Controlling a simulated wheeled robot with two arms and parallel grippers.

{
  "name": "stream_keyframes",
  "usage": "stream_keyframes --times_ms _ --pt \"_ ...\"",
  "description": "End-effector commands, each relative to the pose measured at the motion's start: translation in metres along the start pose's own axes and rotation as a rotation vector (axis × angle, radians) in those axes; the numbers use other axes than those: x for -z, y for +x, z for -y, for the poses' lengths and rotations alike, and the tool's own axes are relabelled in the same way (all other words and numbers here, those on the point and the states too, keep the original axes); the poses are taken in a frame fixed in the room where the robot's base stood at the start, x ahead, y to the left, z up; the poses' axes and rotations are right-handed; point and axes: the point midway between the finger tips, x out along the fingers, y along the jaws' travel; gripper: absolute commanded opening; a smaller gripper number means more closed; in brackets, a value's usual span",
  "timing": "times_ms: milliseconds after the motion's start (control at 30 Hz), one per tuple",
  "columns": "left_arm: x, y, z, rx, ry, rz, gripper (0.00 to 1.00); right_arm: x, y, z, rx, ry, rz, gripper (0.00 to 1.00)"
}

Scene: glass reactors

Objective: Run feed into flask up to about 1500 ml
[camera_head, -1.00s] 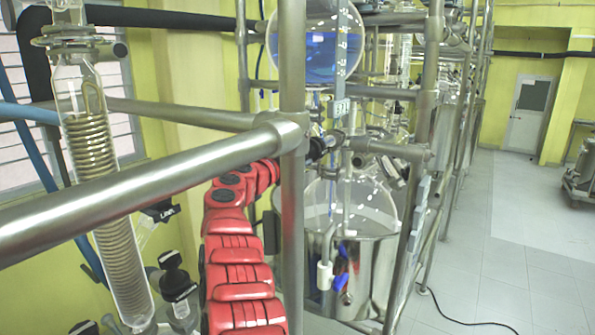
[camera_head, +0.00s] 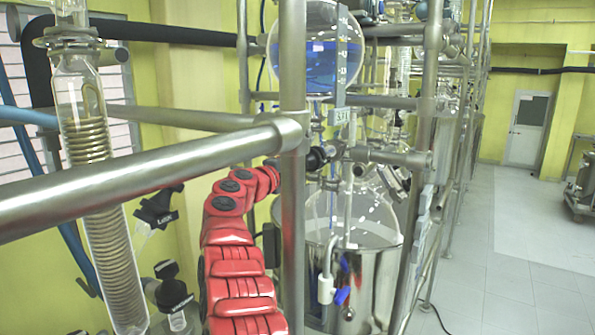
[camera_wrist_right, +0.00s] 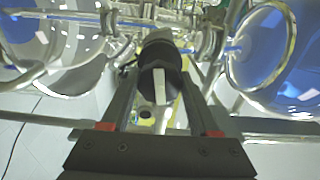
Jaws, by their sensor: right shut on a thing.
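The feed vessel (camera_head: 315,52), a round glass globe with blue liquid in its lower part, hangs at the top centre of the head view beside a graduated scale (camera_head: 343,52). The clear glass flask (camera_head: 375,215) sits below it in a metal pot (camera_head: 372,280); its liquid level cannot be told. My right gripper (camera_wrist_right: 163,75) is shut on the black valve knob (camera_wrist_right: 160,52) between the two vessels. The knob also shows in the head view (camera_head: 315,158), where the fingers are mostly hidden behind a pole. Blue shows in the glass tube on both sides of the knob. My left gripper is not in view.
A steel rail (camera_head: 140,178) crosses the foreground and meets an upright pole (camera_head: 292,220) in front of my right gripper. A glass coil condenser (camera_head: 95,170) stands at the left. The floor (camera_head: 500,270) at the right is open.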

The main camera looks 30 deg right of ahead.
Motion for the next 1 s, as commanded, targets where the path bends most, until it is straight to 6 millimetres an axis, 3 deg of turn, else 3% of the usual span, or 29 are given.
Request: stream_keyframes --times_ms 1000 --pt "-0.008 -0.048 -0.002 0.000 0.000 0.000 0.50 0.000 0.001 -0.005 -0.003 0.961 -0.003 0.06"
